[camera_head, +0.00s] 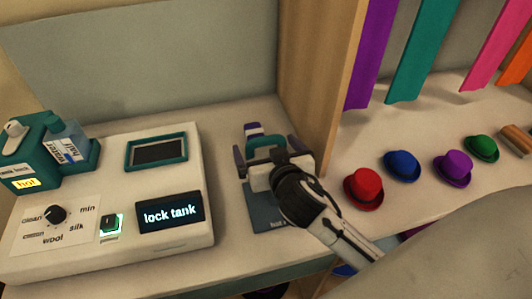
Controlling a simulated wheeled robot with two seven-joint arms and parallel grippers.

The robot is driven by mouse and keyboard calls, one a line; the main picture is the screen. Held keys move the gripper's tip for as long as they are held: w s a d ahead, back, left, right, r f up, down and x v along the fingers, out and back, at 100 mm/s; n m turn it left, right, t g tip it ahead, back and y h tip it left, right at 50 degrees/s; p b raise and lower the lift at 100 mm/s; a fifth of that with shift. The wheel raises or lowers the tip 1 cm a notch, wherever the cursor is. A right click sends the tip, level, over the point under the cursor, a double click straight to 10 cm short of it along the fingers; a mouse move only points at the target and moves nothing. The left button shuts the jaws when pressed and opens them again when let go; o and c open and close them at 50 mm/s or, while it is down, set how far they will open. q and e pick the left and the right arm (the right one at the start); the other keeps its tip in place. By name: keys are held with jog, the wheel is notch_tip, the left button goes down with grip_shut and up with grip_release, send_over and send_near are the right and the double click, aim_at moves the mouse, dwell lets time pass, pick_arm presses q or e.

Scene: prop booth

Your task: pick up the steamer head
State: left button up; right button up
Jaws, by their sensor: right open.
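The steamer head (265,143) appears to be the teal and white piece with a purple stripe, at the centre of the head view. It is on a blue-grey stand (262,216) on the counter, with its near part hidden by my gripper. My right gripper (267,153) is open over it, with one finger on each side. Whether the fingers touch it cannot be told. My left gripper is not in view.
A white control console (185,245) reads "lock tank" to the left, with a teal tank unit (30,150) behind it. A wooden post (318,90) stands close at the right. Red (363,186), blue (402,165), purple (454,166) and green (481,148) hats sit beyond, under hanging ribbons.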

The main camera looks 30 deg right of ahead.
jog(key=shift+r, duration=0.1)
jog(key=c, duration=1.5)
